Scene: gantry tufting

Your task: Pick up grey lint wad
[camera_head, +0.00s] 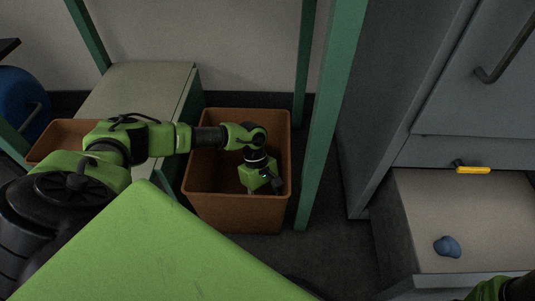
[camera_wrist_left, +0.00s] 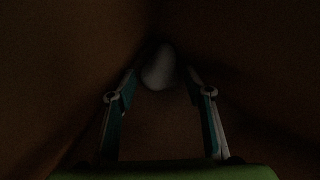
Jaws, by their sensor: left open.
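A pale grey rounded lump, which looks like the grey lint wad (camera_wrist_left: 158,68), lies in the dark corner of the brown bin (camera_head: 235,212), seen in the left wrist view. In the head view the bin's front wall and my arm hide it. My left gripper (camera_wrist_left: 160,88) reaches down inside the bin. Its two fingers are open, one on each side of the lump in the picture, and nothing is held. I cannot tell whether they touch it. My right gripper is not in view; only a green part of my right arm shows at the bottom right corner.
Green posts (camera_head: 331,110) stand right of the bin. A grey cabinet (camera_head: 400,80) has an open drawer or shelf holding a blue lump (camera_head: 447,246) and a yellow-handled item (camera_head: 473,170). A second brown bin (camera_head: 62,138) and a pale-topped box (camera_head: 135,85) are left.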

